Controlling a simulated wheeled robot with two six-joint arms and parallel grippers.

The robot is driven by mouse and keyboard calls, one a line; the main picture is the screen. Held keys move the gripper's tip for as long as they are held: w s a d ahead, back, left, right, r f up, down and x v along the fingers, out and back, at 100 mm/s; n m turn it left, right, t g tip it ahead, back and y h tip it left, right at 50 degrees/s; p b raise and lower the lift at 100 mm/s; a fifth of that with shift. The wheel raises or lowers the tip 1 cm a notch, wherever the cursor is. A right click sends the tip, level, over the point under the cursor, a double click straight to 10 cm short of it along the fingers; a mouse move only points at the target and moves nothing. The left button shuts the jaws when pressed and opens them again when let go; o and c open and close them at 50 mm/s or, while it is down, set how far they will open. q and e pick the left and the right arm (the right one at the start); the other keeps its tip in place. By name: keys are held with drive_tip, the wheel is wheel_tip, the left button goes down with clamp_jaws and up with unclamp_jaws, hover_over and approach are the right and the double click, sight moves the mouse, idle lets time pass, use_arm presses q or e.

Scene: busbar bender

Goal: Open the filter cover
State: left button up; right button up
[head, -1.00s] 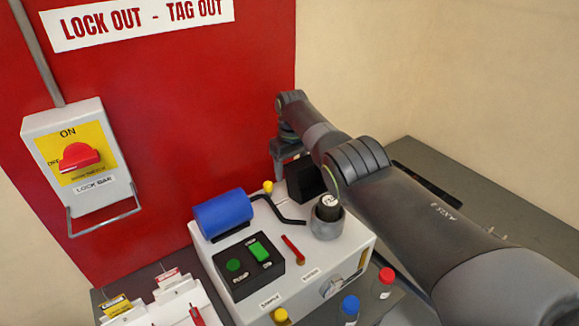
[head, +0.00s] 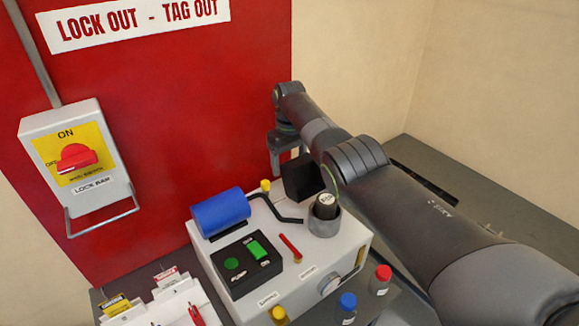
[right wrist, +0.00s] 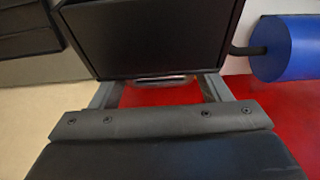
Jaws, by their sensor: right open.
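A black box (head: 303,178), which may be the filter cover, stands at the back right of the white unit (head: 330,262). In the right wrist view the black box (right wrist: 150,38) fills the top middle. A grey cup (head: 324,225) holding a dark cylinder with a pale top stands in front of it. My right gripper (head: 279,158) is behind and left of the box, fingers down. In the right wrist view the open gripper (right wrist: 158,90) has its fingers either side of a gap, their tips partly hidden by the box. I cannot tell whether they touch it. My left gripper is not in view.
A blue motor (head: 220,213), a black button panel (head: 245,263) and a red lever (head: 290,247) are on the unit. A red-capped bottle (head: 381,280) and a blue-capped bottle (head: 347,308) stand at its right front. The red wall (head: 200,110) is close behind.

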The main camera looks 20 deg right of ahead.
wheel_tip(320, 180, up, 15)
drive_tip(key=b, duration=0.3)
drive_tip(key=shift+s, duration=0.2)
drive_tip(key=shift+d, duration=0.1)
